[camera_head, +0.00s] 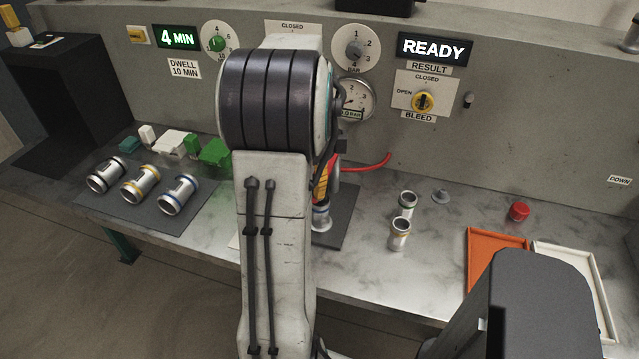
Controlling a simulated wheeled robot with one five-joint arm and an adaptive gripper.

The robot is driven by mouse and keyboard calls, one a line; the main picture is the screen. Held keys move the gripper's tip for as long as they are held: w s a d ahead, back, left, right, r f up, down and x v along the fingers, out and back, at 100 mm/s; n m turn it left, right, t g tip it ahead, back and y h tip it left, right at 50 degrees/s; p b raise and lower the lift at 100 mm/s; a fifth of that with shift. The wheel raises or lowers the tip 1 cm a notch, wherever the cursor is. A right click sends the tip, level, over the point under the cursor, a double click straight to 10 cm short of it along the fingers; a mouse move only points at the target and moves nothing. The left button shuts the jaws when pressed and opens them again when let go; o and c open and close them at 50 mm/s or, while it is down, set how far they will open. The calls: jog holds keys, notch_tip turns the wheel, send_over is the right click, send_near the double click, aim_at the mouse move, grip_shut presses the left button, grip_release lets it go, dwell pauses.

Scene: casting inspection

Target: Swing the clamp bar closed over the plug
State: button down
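My own arm (275,220) stands upright across the middle of the view and hides much of the work spot behind it. My gripper is hidden behind the arm. Just right of the arm, a metal cylindrical casting (321,215) stands on a dark mat (343,228), partly covered. Above it shows a yellow-orange piece with dark marks (322,186), which may belong to the clamp; I cannot tell. A red hose (370,164) runs right from there. I cannot make out the clamp bar's position or the plug.
Several castings lie on a dark mat (122,208) at left, near green and white blocks. Two castings (407,203) (399,234) stand right of the arm. A red cap (518,212), an orange tray (483,268) and a white tray (602,300) are at right. The panel reads READY.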

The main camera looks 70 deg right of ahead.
jog(key=shift+w, duration=0.15)
jog(key=c, duration=1.3)
grip_release()
jog(key=shift+o, duration=0.6)
jog(key=shift+w, duration=0.25)
jog(key=o, duration=0.3)
jog(key=shift+s, duration=0.1)
notch_tip(320, 180, up, 12)
